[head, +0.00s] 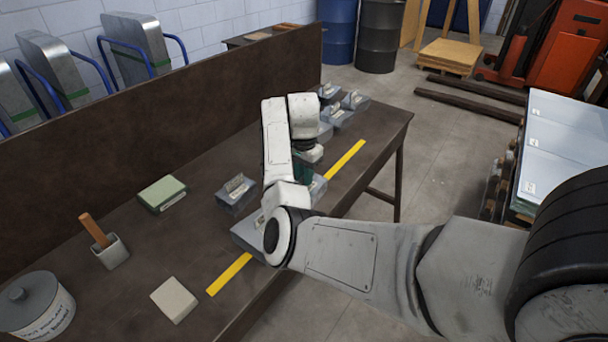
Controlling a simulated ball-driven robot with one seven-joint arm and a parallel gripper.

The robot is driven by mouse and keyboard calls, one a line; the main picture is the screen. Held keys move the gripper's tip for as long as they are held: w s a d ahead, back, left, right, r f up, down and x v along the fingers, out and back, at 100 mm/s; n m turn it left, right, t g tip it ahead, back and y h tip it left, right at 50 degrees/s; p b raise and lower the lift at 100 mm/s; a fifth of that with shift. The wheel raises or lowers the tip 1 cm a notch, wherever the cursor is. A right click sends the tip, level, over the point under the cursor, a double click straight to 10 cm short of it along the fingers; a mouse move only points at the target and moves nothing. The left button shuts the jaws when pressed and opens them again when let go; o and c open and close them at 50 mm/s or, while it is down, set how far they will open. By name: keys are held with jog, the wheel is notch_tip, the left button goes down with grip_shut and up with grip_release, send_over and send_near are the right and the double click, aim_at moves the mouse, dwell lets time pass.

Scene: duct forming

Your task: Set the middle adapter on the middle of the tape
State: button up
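A yellow tape strip (345,160) runs along the front of the dark table, and its near end also shows at the lower left of my arm. My arm hides its middle. My gripper (304,172) points down close to the table beside the tape; its fingers are mostly hidden behind my wrist. A grey adapter (319,188) shows partly just under and right of the gripper, at the tape line. Another grey piece (246,236) sticks out left of my wrist at the tape. I cannot tell which is the middle adapter, nor whether the gripper holds one.
A grey adapter (236,193) stands behind the tape, and several grey pieces (340,115) cluster at the far end. A tall back board (150,110) borders the table.

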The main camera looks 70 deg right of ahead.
jog(key=o, duration=0.3)
notch_tip(320, 180, up, 11)
jog(key=shift+f+p, duration=0.1)
jog(key=shift+p, duration=0.2)
dwell(0.3)
jog(key=shift+s, duration=0.1)
